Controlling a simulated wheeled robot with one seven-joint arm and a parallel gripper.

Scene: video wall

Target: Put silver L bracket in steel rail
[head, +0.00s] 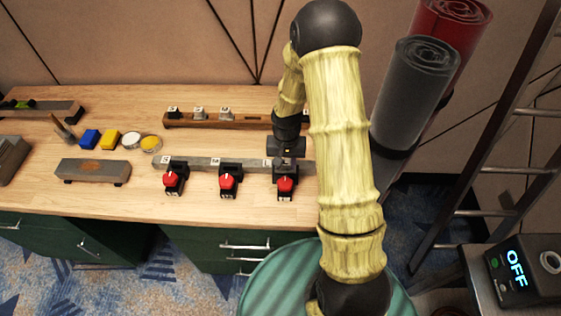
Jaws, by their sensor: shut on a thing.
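The steel rail (200,162) is a long grey bar with pale label tags, lying across the front of the wooden bench. Several black blocks with red knobs stand along its front, at the left (173,181), in the middle (228,182) and at the right (286,186). My gripper (286,160) points down over the right end of the rail, just behind the right red knob. It is shut on a small grey piece, seemingly the silver L bracket (284,168). The piece is mostly hidden, and I cannot tell whether it touches the rail.
A wooden rail (240,123) with small dark and silver pieces stands behind. Left are a blue block (89,139), a yellow block (110,139), round tins (151,143) and a grey stone block (92,171). Rolls (412,90) and a ladder (490,140) stand right.

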